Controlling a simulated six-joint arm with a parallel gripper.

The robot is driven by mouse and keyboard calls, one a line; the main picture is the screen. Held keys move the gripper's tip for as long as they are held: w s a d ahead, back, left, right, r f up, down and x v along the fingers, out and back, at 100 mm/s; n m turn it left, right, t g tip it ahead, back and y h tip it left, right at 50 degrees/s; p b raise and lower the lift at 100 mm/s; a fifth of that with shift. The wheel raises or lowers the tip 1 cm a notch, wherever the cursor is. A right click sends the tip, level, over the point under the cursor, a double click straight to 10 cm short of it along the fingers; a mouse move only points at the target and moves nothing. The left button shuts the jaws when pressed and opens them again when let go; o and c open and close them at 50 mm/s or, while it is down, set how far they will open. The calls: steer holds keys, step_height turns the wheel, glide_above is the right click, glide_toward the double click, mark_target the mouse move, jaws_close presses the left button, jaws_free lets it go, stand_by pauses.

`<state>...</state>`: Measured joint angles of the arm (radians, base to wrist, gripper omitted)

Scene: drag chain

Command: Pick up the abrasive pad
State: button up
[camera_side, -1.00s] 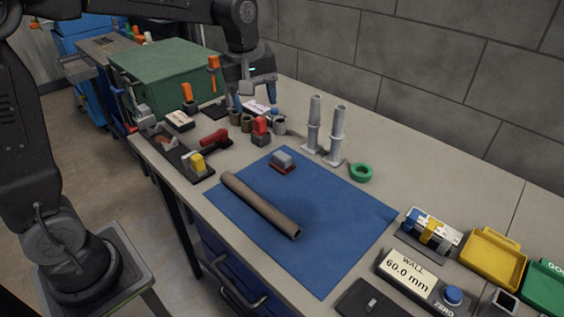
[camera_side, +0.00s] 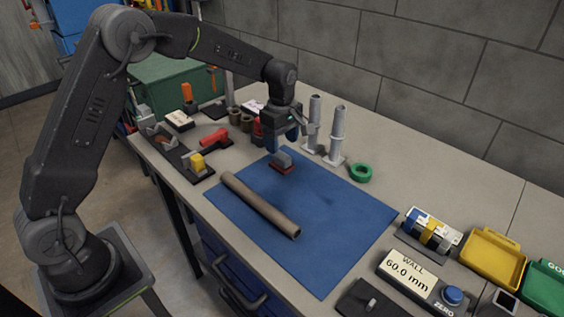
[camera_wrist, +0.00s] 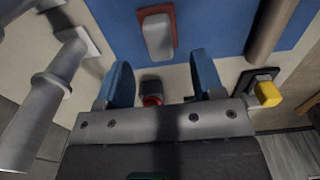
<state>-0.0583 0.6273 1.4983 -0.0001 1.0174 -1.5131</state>
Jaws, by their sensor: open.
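The abrasive pad (camera_side: 282,169) is a small block with a red-brown base and a grey top. It lies on the far part of the blue mat (camera_side: 330,240). In the wrist view the pad (camera_wrist: 157,33) shows ahead of the fingertips, between their lines and apart from them. My gripper (camera_side: 285,143) is just above and behind the pad in the side view. In the wrist view my gripper (camera_wrist: 165,80) has its two blue fingers spread with nothing between them.
A brown tube (camera_side: 260,205) lies on the mat near the pad. Two grey upright posts (camera_side: 336,135) stand close to the right of my gripper, with a green ring (camera_side: 361,172) beside them. A yellow-topped block (camera_side: 197,163) and red tool (camera_side: 216,138) sit left.

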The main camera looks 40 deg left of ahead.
mark_target(282, 155)
steer(key=shift+f, duration=2.8)
steer(key=c, duration=1)
